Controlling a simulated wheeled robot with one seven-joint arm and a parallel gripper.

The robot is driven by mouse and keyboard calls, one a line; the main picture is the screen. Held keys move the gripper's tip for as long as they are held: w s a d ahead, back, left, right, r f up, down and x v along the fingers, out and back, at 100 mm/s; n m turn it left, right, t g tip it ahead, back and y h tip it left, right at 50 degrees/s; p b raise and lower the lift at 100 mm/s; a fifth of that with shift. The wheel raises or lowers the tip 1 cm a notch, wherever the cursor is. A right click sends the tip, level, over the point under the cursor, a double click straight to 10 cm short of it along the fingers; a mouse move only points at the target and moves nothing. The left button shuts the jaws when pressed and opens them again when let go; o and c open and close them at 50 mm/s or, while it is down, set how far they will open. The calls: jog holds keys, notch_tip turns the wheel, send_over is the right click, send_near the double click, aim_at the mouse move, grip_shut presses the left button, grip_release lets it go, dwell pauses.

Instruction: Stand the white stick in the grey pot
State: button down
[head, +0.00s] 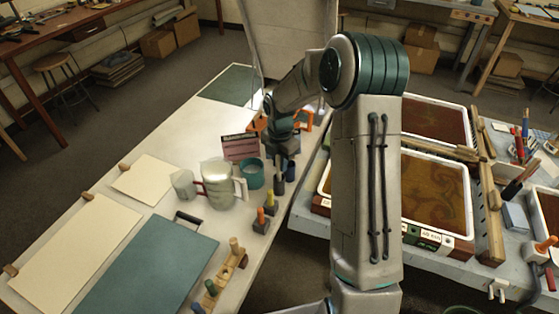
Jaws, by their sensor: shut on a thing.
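My gripper (285,146) is low over the far right part of the long pale table, just behind the row of short upright tools. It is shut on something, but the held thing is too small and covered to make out. I cannot pick out a white stick anywhere in view. A grey, pot-like vessel (217,186) with handles stands upright on the table, to the left of and nearer than my gripper. A teal cup (252,173) stands between them. A small whitish cup (183,184) stands left of the grey vessel.
Short tools with orange and yellow tops (261,216) line the table's right edge. A wooden rack (228,275), a teal board (150,268) and a pinkish card (240,147) are close by. Marbling trays (436,192) fill the right table, partly behind my arm.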

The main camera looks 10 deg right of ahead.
jog(key=c, duration=0.8)
grip_release()
jog(key=shift+o, duration=0.2)
notch_tip(320, 180, up, 14)
jog(key=shift+f+b, duration=0.15)
jog(key=shift+b, duration=0.15)
jog(key=shift+s+r, duration=0.2)
jog(key=s+r+m+t, duration=0.3)
jog(key=s+m, duration=2.1)
jog(key=s, duration=0.3)
jog(key=shift+s+a+m, duration=0.25)
jog(key=shift+s+m, duration=0.05)
jog(key=shift+s, duration=0.05)
